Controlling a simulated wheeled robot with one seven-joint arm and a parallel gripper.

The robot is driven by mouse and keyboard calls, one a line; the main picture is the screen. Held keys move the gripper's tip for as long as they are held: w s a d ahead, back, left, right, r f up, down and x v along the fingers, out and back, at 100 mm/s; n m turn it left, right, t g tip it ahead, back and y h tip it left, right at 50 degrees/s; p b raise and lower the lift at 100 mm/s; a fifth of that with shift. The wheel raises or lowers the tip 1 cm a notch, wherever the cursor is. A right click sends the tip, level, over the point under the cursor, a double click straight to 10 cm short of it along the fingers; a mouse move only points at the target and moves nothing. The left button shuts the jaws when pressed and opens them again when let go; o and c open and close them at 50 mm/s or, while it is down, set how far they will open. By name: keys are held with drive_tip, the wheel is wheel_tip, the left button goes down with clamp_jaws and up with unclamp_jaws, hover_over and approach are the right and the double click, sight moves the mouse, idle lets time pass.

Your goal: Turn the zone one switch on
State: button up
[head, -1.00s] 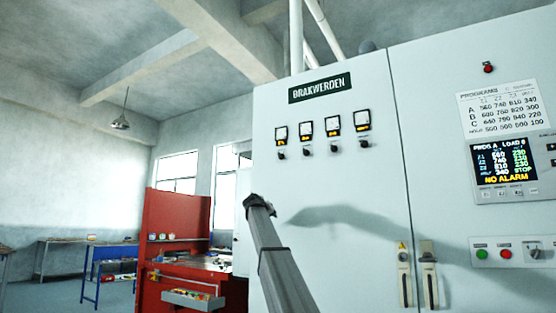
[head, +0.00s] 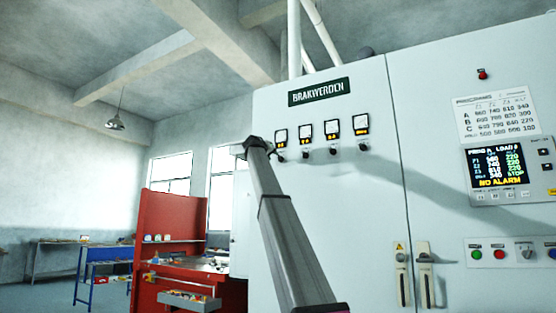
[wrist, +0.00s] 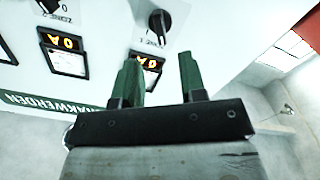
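The pale cabinet (head: 370,230) has a row of several meters with a black rotary switch under each. The leftmost switch (head: 281,158), taken as zone one, sits under the leftmost meter (head: 280,137). In the inverted wrist view this switch (wrist: 159,22) is ahead of my gripper, apart from it; its pointer setting is hard to read. Its meter (wrist: 150,64) reads 0 A and shows between my fingers. My gripper (wrist: 161,60) is open and empty, with two green fingers apart. In the head view my arm reaches up to just left of that switch; the fingertips are unclear.
The neighbouring switch (wrist: 50,5) and its meter (wrist: 65,52) are close by on the left in the wrist view. A control screen (head: 496,166) reads no alarm. Two handles (head: 425,275) are lower on the cabinet. A red workbench (head: 172,235) stands left.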

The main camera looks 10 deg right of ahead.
sight(279, 158)
drive_tip(key=x, duration=0.7)
drive_tip(key=shift+w+d, duration=0.15)
drive_tip(key=shift+w, duration=0.1)
clamp_jaws()
